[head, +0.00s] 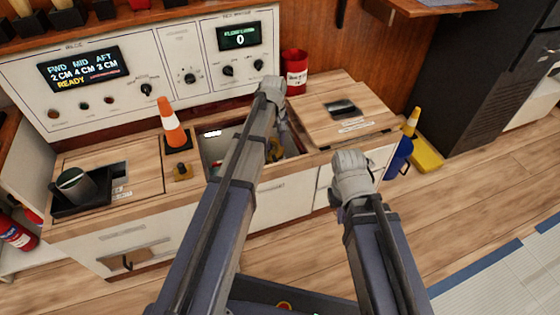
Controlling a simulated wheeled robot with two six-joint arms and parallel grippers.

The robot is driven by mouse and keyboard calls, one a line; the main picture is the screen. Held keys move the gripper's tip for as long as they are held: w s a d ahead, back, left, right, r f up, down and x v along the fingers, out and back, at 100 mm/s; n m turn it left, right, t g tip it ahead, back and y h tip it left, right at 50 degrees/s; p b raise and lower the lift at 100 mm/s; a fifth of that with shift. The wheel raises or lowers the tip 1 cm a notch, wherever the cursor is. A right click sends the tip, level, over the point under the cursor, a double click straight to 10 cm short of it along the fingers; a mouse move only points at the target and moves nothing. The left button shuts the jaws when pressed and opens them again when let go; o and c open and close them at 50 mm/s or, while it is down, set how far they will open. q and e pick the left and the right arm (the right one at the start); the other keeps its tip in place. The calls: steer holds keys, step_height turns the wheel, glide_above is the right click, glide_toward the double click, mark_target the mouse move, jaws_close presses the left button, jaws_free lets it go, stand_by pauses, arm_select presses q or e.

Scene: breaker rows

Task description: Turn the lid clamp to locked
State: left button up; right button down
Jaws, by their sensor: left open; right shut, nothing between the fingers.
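A small brass-coloured clamp-like piece (182,172) stands on the wooden counter at the right edge of the left lid (110,165), in front of an orange cone. I take it for the lid clamp; its marking is too small to read. My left gripper (275,150) is open over the open bin, right of the clamp and apart from it, partly hidden by my arm. My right gripper (350,178) is shut and empty in front of the right lid (335,108); its fingertips are hard to make out.
The open bin (213,152) lies in the middle of the counter. The orange cone (172,124) stands behind the clamp. A dark tray (98,205) with a cup (76,186) sits at left. A red can (295,72) stands at the back. A panel (140,75) shows READY.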

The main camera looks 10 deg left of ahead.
mark_target(275, 159)
arm_select(q)
step_height(275, 159, down, 8)
steer(key=b, duration=0.8)
steer(key=shift+r, duration=0.1)
steer(key=shift+c, duration=0.3)
jaws_close()
